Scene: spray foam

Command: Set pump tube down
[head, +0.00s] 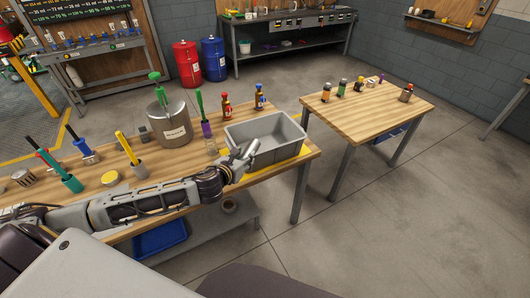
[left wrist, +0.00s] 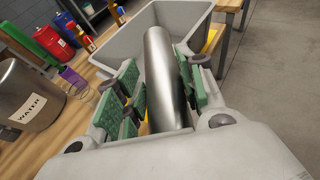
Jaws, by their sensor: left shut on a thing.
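My left gripper (head: 236,163) is at the near side of a grey bin (head: 293,128) on the wooden workbench. It is shut on a silver metal tube (head: 249,149), taken to be the pump tube. In the left wrist view the tube (left wrist: 163,75) lies lengthwise between the green finger pads of my left gripper (left wrist: 158,85), and its far end reaches over the bin's interior (left wrist: 120,50). I cannot tell whether the tube touches the bin. My right gripper is not in view.
A metal pot labelled WATER (head: 170,125) stands left of the bin, with a purple-and-green tool (head: 206,129) between them. Red (head: 226,105) and blue (head: 260,97) bottles stand behind. A yellow mat (head: 290,159) lies under the bin. A second table (head: 370,108) stands right, across a gap.

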